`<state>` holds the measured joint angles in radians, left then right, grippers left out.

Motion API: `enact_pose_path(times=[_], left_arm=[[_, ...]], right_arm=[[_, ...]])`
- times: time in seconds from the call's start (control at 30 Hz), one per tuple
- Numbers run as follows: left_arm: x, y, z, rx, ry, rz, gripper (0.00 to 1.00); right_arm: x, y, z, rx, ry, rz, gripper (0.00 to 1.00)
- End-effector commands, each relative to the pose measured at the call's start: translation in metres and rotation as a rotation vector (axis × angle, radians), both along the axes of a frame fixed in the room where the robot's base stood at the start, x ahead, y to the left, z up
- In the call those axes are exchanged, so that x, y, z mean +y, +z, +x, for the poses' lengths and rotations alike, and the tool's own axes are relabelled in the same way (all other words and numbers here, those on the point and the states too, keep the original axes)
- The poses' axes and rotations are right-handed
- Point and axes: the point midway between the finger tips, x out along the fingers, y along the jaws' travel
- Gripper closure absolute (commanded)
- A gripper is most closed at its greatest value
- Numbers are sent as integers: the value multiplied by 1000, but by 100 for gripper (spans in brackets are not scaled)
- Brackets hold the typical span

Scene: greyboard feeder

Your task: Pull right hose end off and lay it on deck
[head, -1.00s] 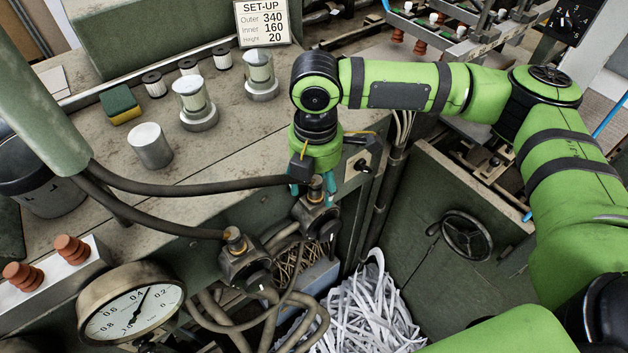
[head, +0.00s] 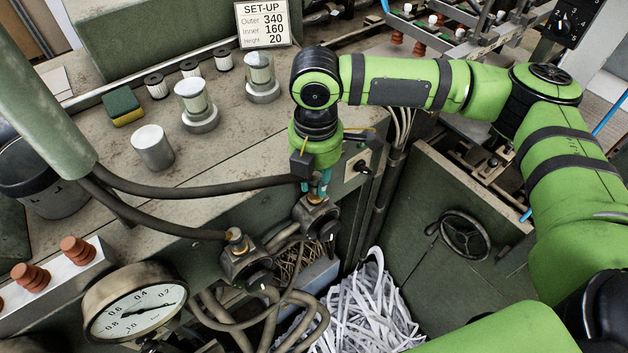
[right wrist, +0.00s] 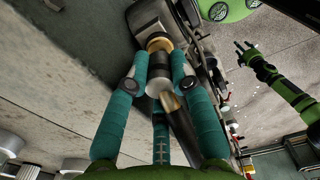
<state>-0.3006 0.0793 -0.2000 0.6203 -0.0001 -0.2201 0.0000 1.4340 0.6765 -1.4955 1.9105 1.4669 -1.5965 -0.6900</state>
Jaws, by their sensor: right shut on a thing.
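My right gripper (head: 313,186) points down at the front edge of the deck (head: 235,135). Its teal fingers are shut on the right hose end (right wrist: 158,72), a dark sleeve with a brass part (right wrist: 170,103) beside it. The hose end stands over the brass neck (right wrist: 158,44) of the right valve (head: 318,216); I see no clear gap between them. The right hose (head: 205,186) runs left from it to a green post. The left hose end (head: 236,236) sits on the left valve (head: 246,266). My left gripper (right wrist: 243,52) shows small and dark in the right wrist view, fingers spread, holding nothing visible.
Metal cylinders (head: 153,147), a sponge (head: 122,105) and a set-up sign (head: 264,24) stand on the deck. Free deck lies left of my right gripper. A gauge (head: 137,308) is at the lower left; paper strips (head: 365,315) lie below the valves.

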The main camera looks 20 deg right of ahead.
Motion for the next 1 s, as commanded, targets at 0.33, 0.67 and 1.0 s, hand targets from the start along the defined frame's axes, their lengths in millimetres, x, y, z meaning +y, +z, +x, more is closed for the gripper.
enact_pose_path(times=[0.33,0.67,1.0], left_arm=[[0,15,0,0,0,0,44],[0,15,0,-1,0,0,44],[0,15,0,-1,0,0,44]], right_arm=[[0,16,0,-1,1,0,100],[1,28,0,-2,0,1,100],[1,41,0,-2,0,1,100]])
